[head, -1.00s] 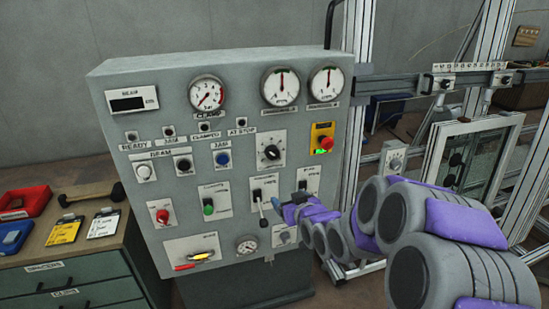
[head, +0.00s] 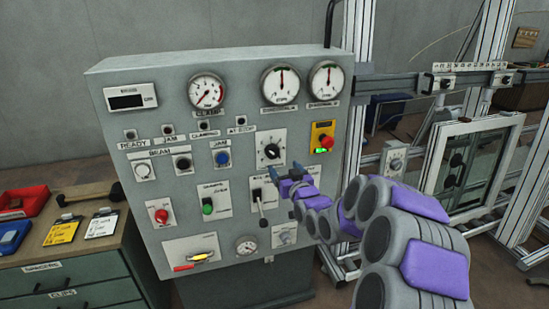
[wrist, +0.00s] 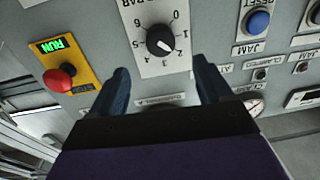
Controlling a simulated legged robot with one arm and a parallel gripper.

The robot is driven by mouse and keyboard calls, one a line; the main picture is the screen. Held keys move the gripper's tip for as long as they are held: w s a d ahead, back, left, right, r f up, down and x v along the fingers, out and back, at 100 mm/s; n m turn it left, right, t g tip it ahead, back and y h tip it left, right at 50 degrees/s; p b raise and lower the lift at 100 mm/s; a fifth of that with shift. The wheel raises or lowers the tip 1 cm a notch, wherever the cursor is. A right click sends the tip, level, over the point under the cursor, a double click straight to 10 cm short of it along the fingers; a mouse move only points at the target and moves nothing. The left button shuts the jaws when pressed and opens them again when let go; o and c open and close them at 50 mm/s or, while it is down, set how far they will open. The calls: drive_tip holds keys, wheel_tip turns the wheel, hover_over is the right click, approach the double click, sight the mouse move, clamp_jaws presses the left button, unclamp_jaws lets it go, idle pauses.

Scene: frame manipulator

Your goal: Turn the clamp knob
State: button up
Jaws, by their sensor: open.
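A black round knob (head: 270,152) with a white pointer sits on a white scale plate on the grey control panel. The wrist view shows the knob (wrist: 160,40) too, with a scale from 0 to 6 and the letters BAR; its full label is cut off. My gripper (head: 284,172) is in front of the panel, just below and right of the knob in the head view. In the wrist view my gripper (wrist: 161,75) has its two dark blue fingers spread, with the knob beyond them, roughly centred between. Nothing is held.
A red stop button (head: 326,143) on a yellow plate is right of the knob. A blue button (head: 222,158) is left of it. A lever switch (head: 260,200) sticks out below. Gauges (head: 281,85) line the top. A framed window (head: 470,165) stands right.

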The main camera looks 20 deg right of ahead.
sight(274, 154)
drive_tip(key=w, duration=0.3)
drive_tip(key=w+b, duration=0.1)
drive_tip(key=w, duration=0.2)
drive_tip(key=w+a, duration=0.1)
drive_tip(key=w, duration=0.3)
drive_tip(key=shift+b, duration=0.35)
drive_tip(key=shift+c, duration=0.4)
drive_tip(key=c, duration=1)
drive_tip(key=shift+o, duration=0.2)
